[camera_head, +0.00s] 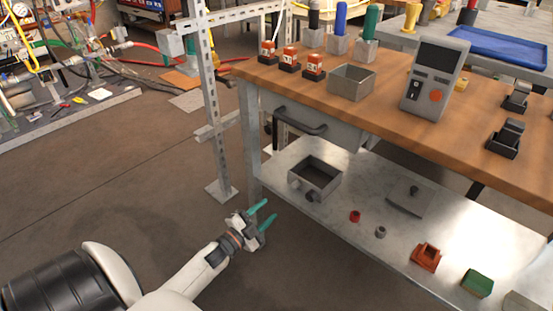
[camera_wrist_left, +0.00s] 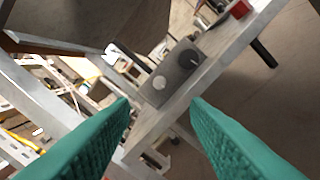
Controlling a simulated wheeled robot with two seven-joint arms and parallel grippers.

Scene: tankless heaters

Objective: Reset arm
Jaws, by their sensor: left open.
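My left gripper (camera_head: 262,219) is open and empty, with teal fingers, in front of the left end of the workbench. It is low, near the height of the metal lower shelf (camera_head: 300,152). In the left wrist view its two teal fingers (camera_wrist_left: 160,140) stand wide apart with nothing between them. Beyond them are the shelf edge and a grey metal box (camera_wrist_left: 178,72). My right gripper does not show in either view.
The workbench (camera_head: 390,112) has a wooden top with a metal bin (camera_head: 351,82), a grey control device (camera_head: 435,78) and several small parts. An open grey box (camera_head: 315,176) stands on the lower shelf. A perforated metal post (camera_head: 210,95) rises at the bench's left. Floor at left is clear.

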